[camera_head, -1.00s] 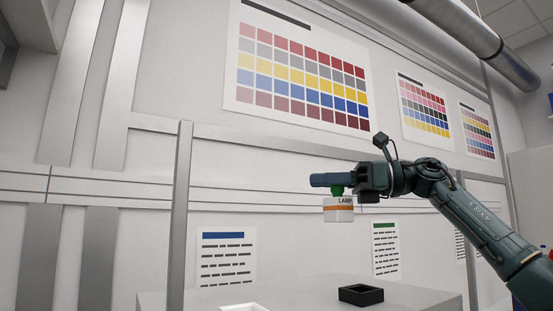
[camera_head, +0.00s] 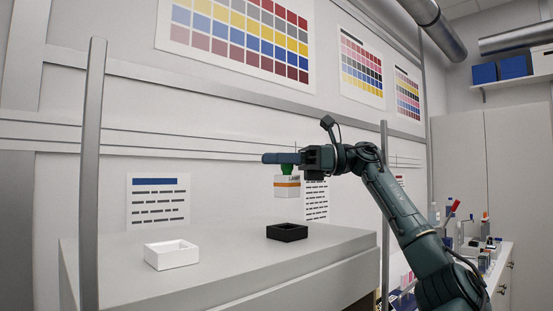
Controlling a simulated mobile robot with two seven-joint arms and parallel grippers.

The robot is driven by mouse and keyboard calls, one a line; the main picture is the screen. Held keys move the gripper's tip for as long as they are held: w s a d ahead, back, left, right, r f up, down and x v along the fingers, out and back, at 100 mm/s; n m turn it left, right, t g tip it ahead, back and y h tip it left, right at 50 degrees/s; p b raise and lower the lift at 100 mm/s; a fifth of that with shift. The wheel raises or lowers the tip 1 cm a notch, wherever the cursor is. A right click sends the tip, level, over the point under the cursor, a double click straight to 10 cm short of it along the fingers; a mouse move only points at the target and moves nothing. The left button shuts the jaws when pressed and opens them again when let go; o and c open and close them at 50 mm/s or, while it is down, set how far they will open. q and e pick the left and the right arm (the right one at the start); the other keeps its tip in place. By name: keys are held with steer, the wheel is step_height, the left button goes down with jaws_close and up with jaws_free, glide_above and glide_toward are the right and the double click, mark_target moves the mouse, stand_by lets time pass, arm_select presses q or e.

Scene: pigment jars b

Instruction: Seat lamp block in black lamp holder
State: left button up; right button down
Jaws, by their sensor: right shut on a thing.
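The lamp block (camera_head: 287,187) is a white block with an orange band, lettering and a green top knob. My right gripper (camera_head: 284,160) is shut on the green knob and holds the block upright in the air. The black lamp holder (camera_head: 287,232) is a small open square tray on the grey counter. The block hangs above it in the picture, with a visible gap; the depth between them is hard to judge. The holder looks empty. My left gripper is not in view.
A white square tray (camera_head: 172,254) stands on the grey counter (camera_head: 225,262), left of the black holder. A metal post (camera_head: 93,170) rises at the left and another (camera_head: 384,200) near my right arm. Bottles and tools crowd a side bench (camera_head: 478,255) at the right.

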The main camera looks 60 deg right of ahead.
mark_target(275, 192)
step_height(275, 192, down, 3)
steer(key=shift+f+b, duration=0.1)
steer(key=shift+b, duration=1.1)
steer(key=shift+f+b, duration=0.65)
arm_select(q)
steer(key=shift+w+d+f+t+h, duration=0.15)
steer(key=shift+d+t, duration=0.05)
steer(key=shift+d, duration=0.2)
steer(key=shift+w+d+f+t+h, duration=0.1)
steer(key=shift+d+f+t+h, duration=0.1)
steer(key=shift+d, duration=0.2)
arm_select(e)
steer(key=shift+f, duration=0.1)
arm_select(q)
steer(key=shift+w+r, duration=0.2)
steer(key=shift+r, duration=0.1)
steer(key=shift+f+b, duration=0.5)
arm_select(e)
steer(key=shift+f, duration=0.5)
steer(key=shift+f+b, duration=0.3)
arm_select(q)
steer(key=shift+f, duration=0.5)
arm_select(e)
steer(key=shift+f, duration=0.2)
arm_select(q)
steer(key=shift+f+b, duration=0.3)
steer(key=shift+b, duration=0.45)
arm_select(e)
steer(key=shift+f, duration=0.6)
